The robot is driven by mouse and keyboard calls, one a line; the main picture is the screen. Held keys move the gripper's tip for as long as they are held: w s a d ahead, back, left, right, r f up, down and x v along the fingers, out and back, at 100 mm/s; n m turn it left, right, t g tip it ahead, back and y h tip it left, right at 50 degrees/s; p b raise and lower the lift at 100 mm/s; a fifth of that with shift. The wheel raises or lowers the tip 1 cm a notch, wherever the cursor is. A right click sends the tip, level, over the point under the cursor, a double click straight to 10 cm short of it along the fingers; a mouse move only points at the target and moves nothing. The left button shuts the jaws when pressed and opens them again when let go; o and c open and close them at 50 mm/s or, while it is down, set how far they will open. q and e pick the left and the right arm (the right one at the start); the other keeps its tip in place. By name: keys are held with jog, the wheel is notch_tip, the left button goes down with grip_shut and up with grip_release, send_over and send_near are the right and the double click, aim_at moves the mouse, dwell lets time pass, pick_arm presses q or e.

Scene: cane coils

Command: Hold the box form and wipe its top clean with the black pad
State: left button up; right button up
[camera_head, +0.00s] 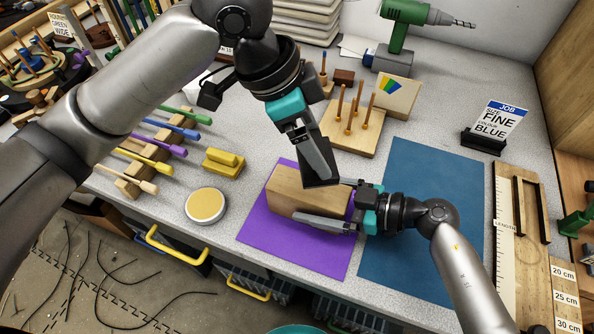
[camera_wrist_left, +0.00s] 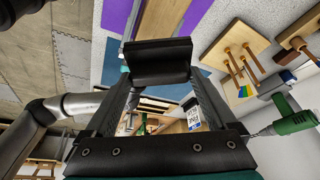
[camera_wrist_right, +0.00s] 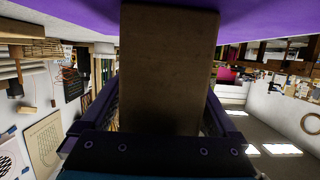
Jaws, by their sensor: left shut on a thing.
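The box form (camera_head: 300,194), a pale wooden block, lies on the purple mat (camera_head: 265,236). My right gripper (camera_head: 340,204) comes from the right with one finger along each long side of the block. The block fills the space between the fingers in the right wrist view (camera_wrist_right: 168,60). My left gripper (camera_head: 318,172) points down over the right part of the block, shut on the black pad (camera_wrist_left: 158,62). The pad is at or just above the block's top; contact is not clear. The left fingers hide part of the block's top in the head view.
A blue mat (camera_head: 420,165) lies right of the purple one. A peg board (camera_head: 352,130) stands behind, a yellow block (camera_head: 223,162) and a round tin (camera_head: 206,205) to the left. A ruler board (camera_head: 505,235) and a job card (camera_head: 500,122) are at right.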

jog(key=shift+o, duration=0.2)
jog(key=v, duration=1.2)
dwell(0.6)
